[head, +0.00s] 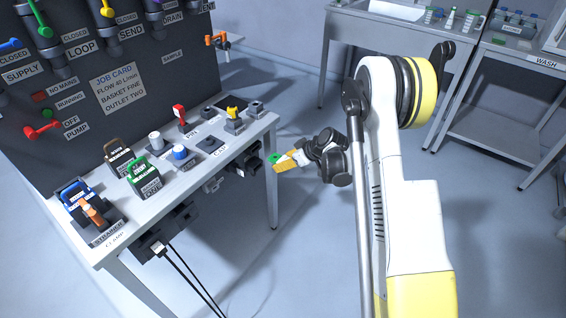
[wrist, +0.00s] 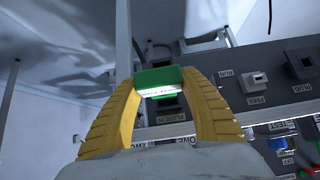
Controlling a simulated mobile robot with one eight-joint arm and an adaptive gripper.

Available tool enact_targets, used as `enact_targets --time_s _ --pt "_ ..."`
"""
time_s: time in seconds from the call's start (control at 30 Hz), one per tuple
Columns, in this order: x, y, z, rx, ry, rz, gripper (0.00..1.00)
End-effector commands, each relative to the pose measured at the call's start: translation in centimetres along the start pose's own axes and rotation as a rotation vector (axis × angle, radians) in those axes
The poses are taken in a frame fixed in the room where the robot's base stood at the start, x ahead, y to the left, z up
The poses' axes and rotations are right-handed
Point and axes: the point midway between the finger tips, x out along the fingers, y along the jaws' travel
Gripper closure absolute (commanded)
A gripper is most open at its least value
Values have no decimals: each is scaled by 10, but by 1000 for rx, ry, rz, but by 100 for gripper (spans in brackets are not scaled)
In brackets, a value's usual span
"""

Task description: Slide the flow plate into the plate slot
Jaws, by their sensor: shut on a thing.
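The flow plate is a green piece with a pale label strip (wrist: 158,78). My gripper (wrist: 158,90) is shut on it, with one yellow finger on each side. In the head view the green plate (head: 273,158) shows small at the tips of my gripper (head: 281,160), just right of the bench's right end. In the wrist view a dark fitting with an upside-down label that seems to begin "PLATE" (wrist: 177,114) lies behind the plate and between the fingers. The plate looks apart from it. The slot opening is partly hidden, and I cannot tell the gap.
The grey bench (head: 203,158) carries a green-handled block (head: 142,176), a red lever (head: 180,114) and a yellow piece (head: 232,113). Dark fittings (head: 250,160) hang under its front edge. Cables (head: 185,275) drop to the floor. Open floor lies right of the bench.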

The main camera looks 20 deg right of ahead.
Motion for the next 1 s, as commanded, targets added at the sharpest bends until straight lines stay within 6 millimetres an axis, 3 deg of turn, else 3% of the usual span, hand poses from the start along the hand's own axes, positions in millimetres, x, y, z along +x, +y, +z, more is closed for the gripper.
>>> enact_targets --time_s 0.7,1.0 --pt "37 0 -38 -1 0 -1 91" --pt "40 0 -41 0 0 0 91"
